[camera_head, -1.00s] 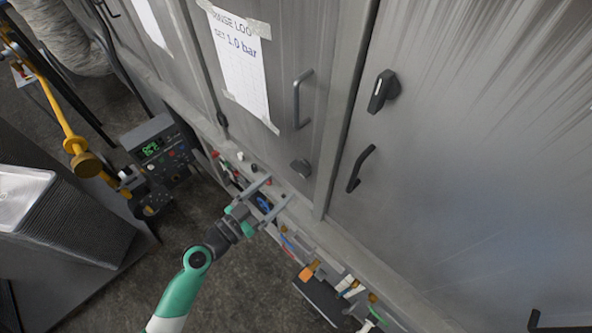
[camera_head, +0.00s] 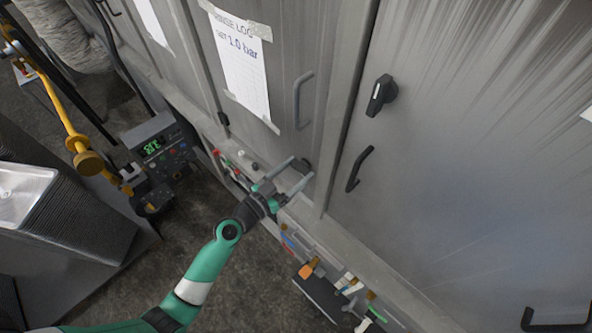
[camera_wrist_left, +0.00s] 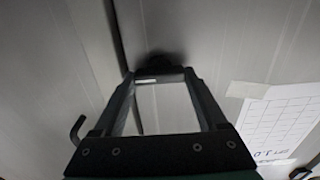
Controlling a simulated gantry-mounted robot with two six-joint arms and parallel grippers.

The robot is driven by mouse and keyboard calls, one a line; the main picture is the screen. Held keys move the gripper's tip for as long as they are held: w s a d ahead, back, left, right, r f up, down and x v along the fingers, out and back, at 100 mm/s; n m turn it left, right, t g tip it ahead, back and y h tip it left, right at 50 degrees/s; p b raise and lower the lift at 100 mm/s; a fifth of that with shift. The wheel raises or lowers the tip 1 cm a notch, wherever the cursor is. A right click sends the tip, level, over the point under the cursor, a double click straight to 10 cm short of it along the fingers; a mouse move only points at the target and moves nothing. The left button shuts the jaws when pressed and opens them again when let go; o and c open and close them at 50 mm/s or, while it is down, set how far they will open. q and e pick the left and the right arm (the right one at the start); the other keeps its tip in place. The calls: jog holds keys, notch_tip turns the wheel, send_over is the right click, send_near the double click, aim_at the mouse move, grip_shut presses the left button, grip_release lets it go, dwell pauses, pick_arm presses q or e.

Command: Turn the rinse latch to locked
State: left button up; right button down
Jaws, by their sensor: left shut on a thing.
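The dark rinse latch (camera_head: 304,164) is a small knob low on the grey door under the "RINSE LOG" sheet. My left gripper (camera_head: 300,168) reaches it from below left, one finger on each side, and is shut on it. In the left wrist view the dark latch (camera_wrist_left: 162,60) sits between the fingertips (camera_wrist_left: 160,76), with a pale mark on its near edge. The fingers hide part of the latch, and I cannot tell its turn setting. My right gripper is not in view.
A door handle (camera_head: 303,98) stands above the latch. The right-hand door has another dark latch (camera_head: 381,95) and a black handle (camera_head: 359,168). A control box (camera_head: 158,146) stands left. Tools hang along the lower ledge (camera_head: 345,285). Stacked trays (camera_head: 75,215) stand at far left.

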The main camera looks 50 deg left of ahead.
pick_arm(q)
jog(key=shift+c, duration=1.1)
jog(key=shift+n, duration=0.3)
jog(key=n, duration=0.3)
jog(key=shift+a, duration=0.1)
jog(key=n, duration=0.4)
jog(key=shift+n, duration=0.4)
jog(key=n, duration=0.4)
jog(key=shift+a+n, duration=0.1)
jog(key=shift+n, duration=0.2)
jog(key=shift+f+n+p, duration=0.15)
jog(key=shift+n+p, duration=0.25)
jog(key=shift+n, duration=2.1)
